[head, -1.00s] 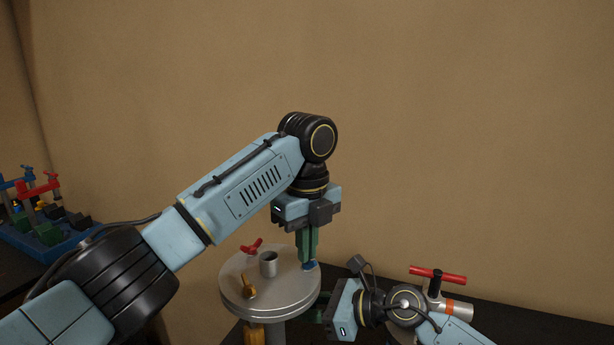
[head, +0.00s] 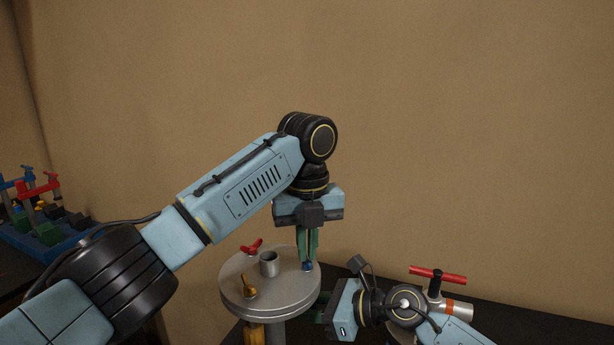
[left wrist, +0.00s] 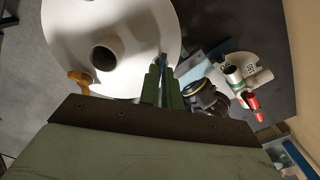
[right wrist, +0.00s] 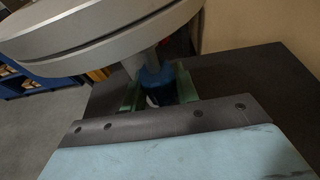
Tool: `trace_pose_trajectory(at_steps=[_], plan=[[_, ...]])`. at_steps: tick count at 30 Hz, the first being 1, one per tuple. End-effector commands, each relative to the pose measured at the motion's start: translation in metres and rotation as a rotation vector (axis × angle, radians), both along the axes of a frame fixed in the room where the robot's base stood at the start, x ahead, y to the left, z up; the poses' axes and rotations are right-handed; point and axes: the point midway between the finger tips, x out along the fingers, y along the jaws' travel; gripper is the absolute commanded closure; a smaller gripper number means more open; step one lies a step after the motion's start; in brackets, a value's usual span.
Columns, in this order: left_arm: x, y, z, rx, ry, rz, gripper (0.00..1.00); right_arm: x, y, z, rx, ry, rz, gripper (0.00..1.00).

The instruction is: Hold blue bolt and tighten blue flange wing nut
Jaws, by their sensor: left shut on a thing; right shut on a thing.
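The blue flange wing nut (head: 307,266) sits on top of the round grey flange (head: 262,311) at its right side. My left gripper (head: 308,262) points straight down and is shut on the wing nut; in the left wrist view its green fingers (left wrist: 162,90) hide most of it. The blue bolt (right wrist: 155,79) shows under the flange in the right wrist view. My right gripper (right wrist: 157,88) is shut on the bolt from below the flange's edge. In the head view the right fingers are partly hidden beside the flange.
A red wing nut (head: 252,246) and an orange wing nut (head: 248,286) stand on the flange around the central pipe (head: 268,264). A pipe with a red handle (head: 438,275) is at the right. A blue tray with valves (head: 45,236) is at the far left.

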Motion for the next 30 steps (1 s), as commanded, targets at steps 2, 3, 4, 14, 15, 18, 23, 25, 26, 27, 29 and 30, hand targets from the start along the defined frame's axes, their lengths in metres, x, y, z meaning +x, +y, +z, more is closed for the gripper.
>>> trace_pose_trajectory(at_steps=[2, 3, 4, 14, 15, 18, 23, 25, 26, 27, 29, 30], plan=[[0.0, -0.001, 0.005, -0.004, -0.007, -0.002, 0.9, 0.001, -0.002, -0.002, -0.005, 0.002, -0.005, 0.9], [0.0, -0.001, 0.005, -0.003, -0.007, -0.001, 0.84, 0.001, -0.002, -0.002, -0.005, 0.002, -0.005, 0.9], [0.0, -0.001, 0.004, -0.004, -0.006, -0.001, 0.8, 0.001, -0.002, -0.002, -0.005, 0.002, -0.005, 0.9], [0.0, 0.0, 0.003, -0.001, -0.002, 0.002, 0.75, 0.001, -0.002, -0.002, -0.004, 0.001, -0.003, 0.9], [0.0, 0.0, 0.005, -0.001, -0.002, 0.002, 0.75, 0.001, -0.002, -0.002, -0.004, 0.001, -0.003, 0.9], [0.0, -0.001, 0.015, -0.002, -0.005, 0.003, 0.75, 0.001, -0.001, -0.002, -0.004, 0.001, -0.003, 0.9], [0.0, 0.0, 0.034, 0.001, -0.004, 0.002, 0.75, 0.0, -0.001, -0.002, -0.003, 0.001, -0.002, 0.9], [0.0, 0.0, 0.04, 0.001, -0.004, 0.003, 0.75, 0.0, -0.001, -0.002, -0.002, 0.002, -0.003, 0.9], [0.0, 0.0, 0.042, 0.001, -0.003, 0.002, 0.75, 0.0, -0.001, -0.002, -0.002, 0.002, -0.003, 0.9], [0.0, 0.0, 0.044, 0.0, -0.002, 0.003, 0.75, 0.0, -0.001, -0.002, -0.002, 0.002, -0.003, 0.9], [0.0, 0.0, 0.045, 0.0, -0.002, 0.003, 0.75, 0.0, -0.001, -0.002, -0.002, 0.002, -0.003, 0.9], [0.0, 0.0, 0.046, 0.0, -0.001, 0.003, 0.75, 0.0, -0.001, -0.002, -0.002, 0.002, -0.003, 0.9]])
